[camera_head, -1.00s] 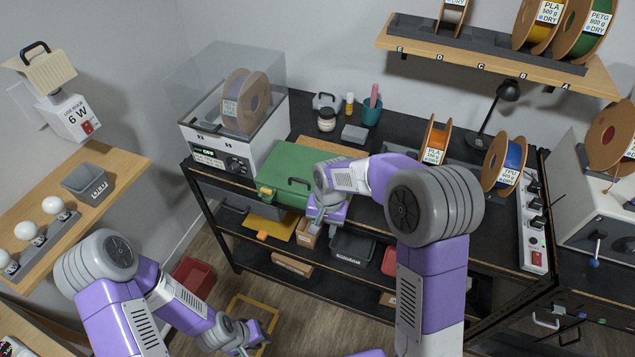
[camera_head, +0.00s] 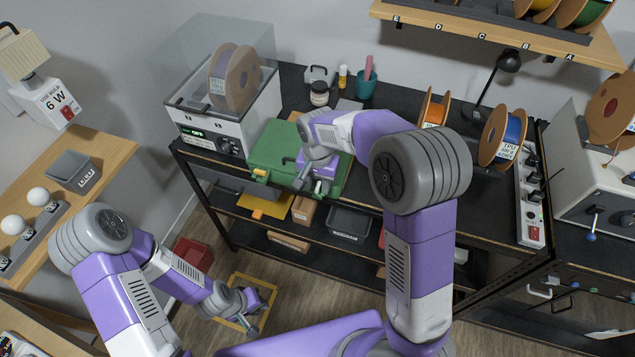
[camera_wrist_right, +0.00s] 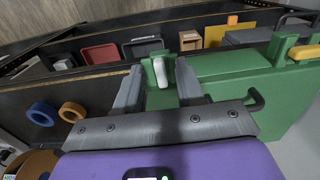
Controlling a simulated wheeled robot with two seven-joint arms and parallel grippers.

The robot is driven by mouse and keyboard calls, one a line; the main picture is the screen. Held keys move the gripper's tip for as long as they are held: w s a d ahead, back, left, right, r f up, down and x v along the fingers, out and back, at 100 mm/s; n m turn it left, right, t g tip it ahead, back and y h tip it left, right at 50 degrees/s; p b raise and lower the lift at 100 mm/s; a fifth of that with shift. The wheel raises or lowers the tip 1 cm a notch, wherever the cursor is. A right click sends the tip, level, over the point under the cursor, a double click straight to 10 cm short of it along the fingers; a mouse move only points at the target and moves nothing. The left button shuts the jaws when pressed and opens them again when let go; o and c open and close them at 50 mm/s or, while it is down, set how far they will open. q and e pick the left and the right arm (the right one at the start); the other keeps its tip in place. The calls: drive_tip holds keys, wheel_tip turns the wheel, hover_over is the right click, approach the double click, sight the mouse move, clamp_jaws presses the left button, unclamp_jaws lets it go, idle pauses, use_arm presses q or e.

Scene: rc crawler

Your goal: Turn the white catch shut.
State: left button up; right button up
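The green case (camera_head: 270,150) sits on the black bench, and its front also shows in the right wrist view (camera_wrist_right: 235,65). The white catch (camera_wrist_right: 161,72) stands upright on a green mount at the case's front edge in the right wrist view. My right gripper (camera_head: 310,186) is at the front right of the case. In the wrist view its fingers (camera_wrist_right: 160,88) are apart, with the catch seen in the gap between them; I cannot tell whether they touch it. A yellow catch (camera_head: 260,174) is at the case's front left. My left gripper (camera_head: 252,311) hangs low over the floor; its opening is unclear.
A white dryer box (camera_head: 225,120) with a spool stands left of the case. Orange (camera_head: 432,108) and blue (camera_head: 502,135) spools stand to the right. Bins, including a grey one (camera_head: 349,221), sit on the shelf below. A power strip (camera_head: 531,200) lies at the bench's right.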

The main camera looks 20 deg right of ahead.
clamp_jaws()
drive_tip(key=shift+n, duration=0.3)
drive_tip(key=n+p, duration=0.1)
drive_tip(key=n, duration=0.2)
drive_tip(key=shift+n, duration=0.4)
drive_tip(key=n, duration=0.4)
drive_tip(key=shift+d+n+p, duration=0.15)
drive_tip(key=shift+n+p, duration=0.15)
drive_tip(key=n, duration=0.4)
drive_tip(key=shift+p, duration=0.35)
drive_tip(key=shift+w+d+n+p, duration=0.15)
drive_tip(key=shift+n+p, duration=0.3)
drive_tip(key=shift+n, duration=1.95)
